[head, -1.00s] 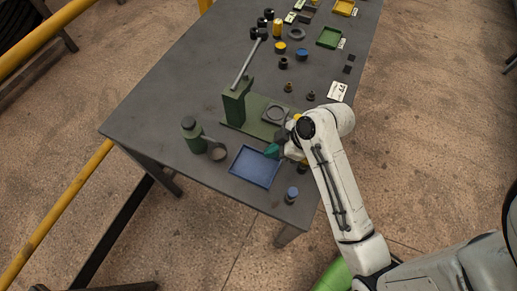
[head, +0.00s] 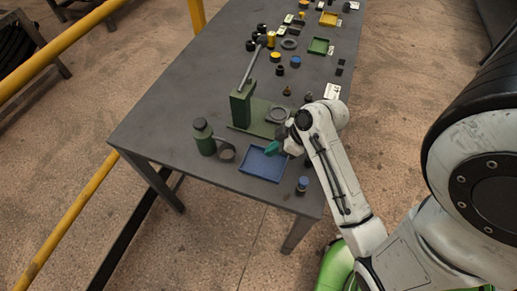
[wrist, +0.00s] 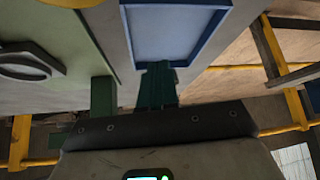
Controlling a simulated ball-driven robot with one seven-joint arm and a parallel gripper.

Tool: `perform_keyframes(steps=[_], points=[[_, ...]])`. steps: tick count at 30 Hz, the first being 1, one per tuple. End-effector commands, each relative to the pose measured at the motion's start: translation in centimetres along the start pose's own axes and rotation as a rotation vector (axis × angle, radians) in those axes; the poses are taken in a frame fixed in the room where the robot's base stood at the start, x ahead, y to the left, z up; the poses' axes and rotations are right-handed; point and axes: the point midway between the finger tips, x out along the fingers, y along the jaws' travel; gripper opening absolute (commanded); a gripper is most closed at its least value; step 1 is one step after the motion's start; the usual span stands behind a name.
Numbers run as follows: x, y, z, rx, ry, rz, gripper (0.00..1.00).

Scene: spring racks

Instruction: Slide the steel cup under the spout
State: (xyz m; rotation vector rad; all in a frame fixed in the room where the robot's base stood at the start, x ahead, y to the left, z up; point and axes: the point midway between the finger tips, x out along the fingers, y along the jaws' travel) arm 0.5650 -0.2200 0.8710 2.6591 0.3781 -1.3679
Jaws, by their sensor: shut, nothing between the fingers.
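A small round grey-brown cup shape (head: 227,153), which looks like the steel cup, stands beside the green bottle-shaped dispenser (head: 204,138) near the table's front left. A spout is too small to make out, so I cannot tell whether the cup is under it. My gripper (head: 272,148) has green fingers, shut and empty, over the far edge of the blue tray (head: 262,178), to the right of the cup and apart from it. In the wrist view the shut fingers (wrist: 157,85) point toward the blue tray (wrist: 129,40). The cup and dispenser do not show there.
A green lever press (head: 241,104) with a grey ring on its base stands behind the tray. A small blue-topped container (head: 302,185) stands near the front right corner. Several small parts and trays fill the table's far end. The left side of the grey table (head: 170,125) is clear.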

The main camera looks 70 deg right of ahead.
Motion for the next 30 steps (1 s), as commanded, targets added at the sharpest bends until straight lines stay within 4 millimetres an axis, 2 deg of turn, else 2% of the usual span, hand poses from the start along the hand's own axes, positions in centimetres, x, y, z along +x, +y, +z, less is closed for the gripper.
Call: perform_keyframes(steps=[9, 17, 21, 30], points=[[3.5, 0.0, -5.3, -0.003, 0.002, -0.002, 0.0], [5.9, 0.0, -8.6, -0.002, 0.001, 0.0, 0.0], [6.9, -0.1, -7.5, -0.001, -0.001, 0.0, 0.0], [7.3, -0.1, -7.2, -0.001, -0.001, -0.001, 0.0]])
